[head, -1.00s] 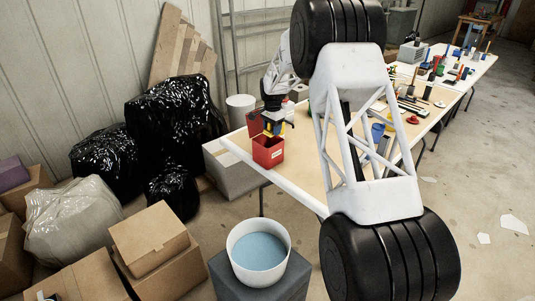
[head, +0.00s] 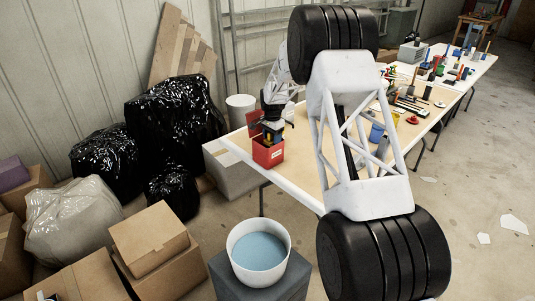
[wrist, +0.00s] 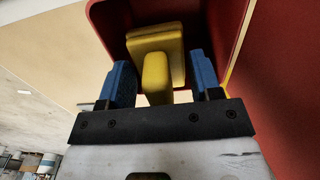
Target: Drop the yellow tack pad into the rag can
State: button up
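The red rag can (head: 268,157) stands at the near left corner of the long table, its lid raised at the back. My gripper (head: 273,137) is at the can's mouth. In the wrist view the two blue fingers of my gripper (wrist: 164,85) are apart. The yellow tack pad (wrist: 157,42) shows between and beyond them, within the red walls of the can. Gaps show between the pad's narrow part and both fingers. I cannot tell whether the pad rests on the can's floor.
The table (head: 305,185) carries many tools and a blue container (head: 376,132) to the right, partly behind my arm. A white bucket (head: 259,277) stands in front on a grey block. Boxes and black bags (head: 175,115) fill the left.

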jog(key=o, duration=0.4)
jog(key=shift+r, duration=3.95)
